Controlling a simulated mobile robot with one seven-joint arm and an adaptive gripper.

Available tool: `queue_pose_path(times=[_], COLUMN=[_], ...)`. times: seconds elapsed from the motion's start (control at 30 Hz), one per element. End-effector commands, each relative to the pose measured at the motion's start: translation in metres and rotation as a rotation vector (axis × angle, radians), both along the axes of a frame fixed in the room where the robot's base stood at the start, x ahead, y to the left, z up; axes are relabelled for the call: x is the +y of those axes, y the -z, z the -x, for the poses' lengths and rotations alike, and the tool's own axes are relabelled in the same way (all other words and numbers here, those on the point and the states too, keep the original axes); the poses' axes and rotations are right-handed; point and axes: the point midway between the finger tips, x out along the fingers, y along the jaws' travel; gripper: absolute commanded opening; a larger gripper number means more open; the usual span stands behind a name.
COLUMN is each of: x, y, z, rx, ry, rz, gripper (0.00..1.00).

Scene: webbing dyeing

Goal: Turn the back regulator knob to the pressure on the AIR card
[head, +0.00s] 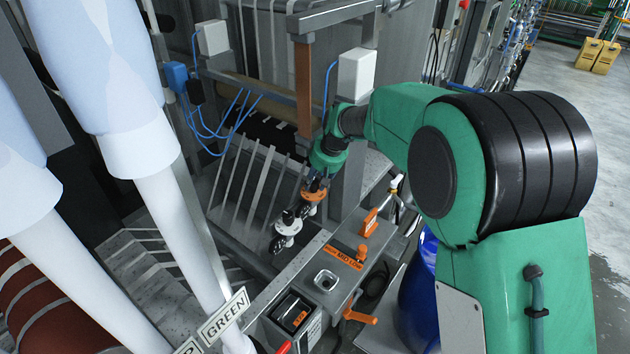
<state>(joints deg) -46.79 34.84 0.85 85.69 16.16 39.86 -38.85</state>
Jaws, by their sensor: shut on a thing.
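My gripper (317,184) is at the end of my green arm, reaching down onto the back regulator (311,200). It is shut on the knob there, which the fingers mostly hide. The front regulator (287,228), pale with a dark top, stands just nearer and to the left, clear of my gripper. Neither dial can be read at this size. I cannot pick out an AIR card for certain. An orange label (343,256) lies on the grey box top, with print too small to read surely.
Open floor shows at far right.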

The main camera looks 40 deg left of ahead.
Motion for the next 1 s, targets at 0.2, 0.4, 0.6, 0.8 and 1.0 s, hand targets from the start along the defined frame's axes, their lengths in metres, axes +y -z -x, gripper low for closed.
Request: queue_pose_path(times=[0.2,0.4,0.6,0.8,1.0], x=[0.0038,0.0046,0.0057,0.0061,0.007], y=[-0.0026,-0.0016,-0.0013,-0.0019,-0.0031], z=[0.001,0.0005,-0.0001,-0.0015,-0.0018], rx=[-0.002,-0.002,-0.004,-0.005,-0.004], ry=[-0.014,-0.068,-0.181,-0.344,-0.535], rz=[-0.007,-0.009,-0.01,-0.011,-0.011], gripper=[0.06,0.06,0.06,0.06,0.06])
